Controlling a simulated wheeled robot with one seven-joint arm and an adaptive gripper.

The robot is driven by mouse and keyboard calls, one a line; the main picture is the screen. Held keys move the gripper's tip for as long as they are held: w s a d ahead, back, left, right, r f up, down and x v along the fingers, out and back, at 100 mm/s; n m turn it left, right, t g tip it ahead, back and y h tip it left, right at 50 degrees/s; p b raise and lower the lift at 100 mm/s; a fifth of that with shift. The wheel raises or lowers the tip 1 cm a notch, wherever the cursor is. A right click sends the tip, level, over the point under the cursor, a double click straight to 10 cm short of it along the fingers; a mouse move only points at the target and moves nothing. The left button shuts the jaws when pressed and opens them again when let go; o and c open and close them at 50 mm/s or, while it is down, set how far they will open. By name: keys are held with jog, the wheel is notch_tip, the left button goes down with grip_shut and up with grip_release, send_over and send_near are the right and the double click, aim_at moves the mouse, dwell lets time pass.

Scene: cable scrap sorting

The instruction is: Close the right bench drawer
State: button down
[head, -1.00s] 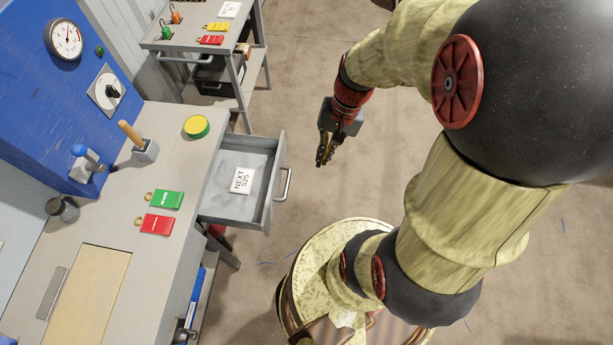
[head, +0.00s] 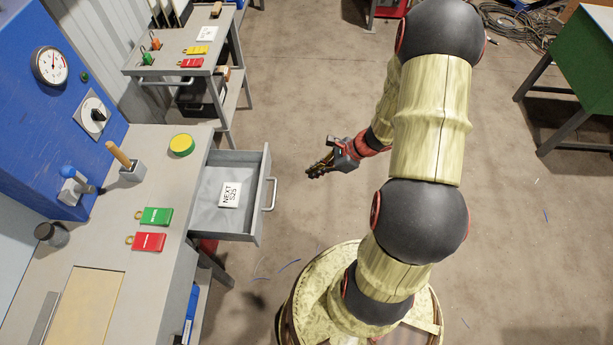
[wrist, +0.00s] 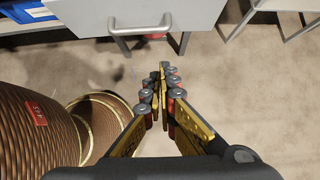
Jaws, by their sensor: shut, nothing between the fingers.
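The right bench drawer (head: 250,222) is a grey metal drawer standing pulled out from the bench's right side in the head view. A white card (head: 230,195) printed "NEXT S25" lies inside it. Its bar handle (head: 270,194) is on the outer front; the drawer front (wrist: 185,18) and handle (wrist: 140,28) also show at the top of the wrist view. My gripper (head: 312,172) is shut and empty, to the right of the handle and apart from it, pointing toward the drawer. In the wrist view, its fingertips (wrist: 161,75) lie below the handle in the picture.
The bench top (head: 165,185) holds a green tag (head: 155,216), a red tag (head: 149,241), a yellow-green disc (head: 181,144) and a wooden-handled tool. A grey cart (head: 180,62) stands behind the drawer. A green table (head: 580,75) is at far right. Floor between gripper and handle is clear.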

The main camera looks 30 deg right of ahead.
jog(key=w+a+r+b+x, duration=0.1)
jog(key=b+x, duration=0.3)
jog(key=x, duration=0.7)
jog(key=shift+w+a, duration=0.2)
jog(key=shift+a, duration=0.25)
jog(key=w+a, duration=0.4)
jog(key=a, duration=0.1)
jog(key=w+a+b, duration=0.1)
jog(key=w+a, duration=0.2)
jog(key=a, duration=0.2)
jog(key=w+a+b, duration=0.1)
jog(key=w+a, duration=0.3)
jog(key=a, duration=0.2)
jog(key=shift+w+a, duration=0.1)
jog(key=shift+w, duration=0.2)
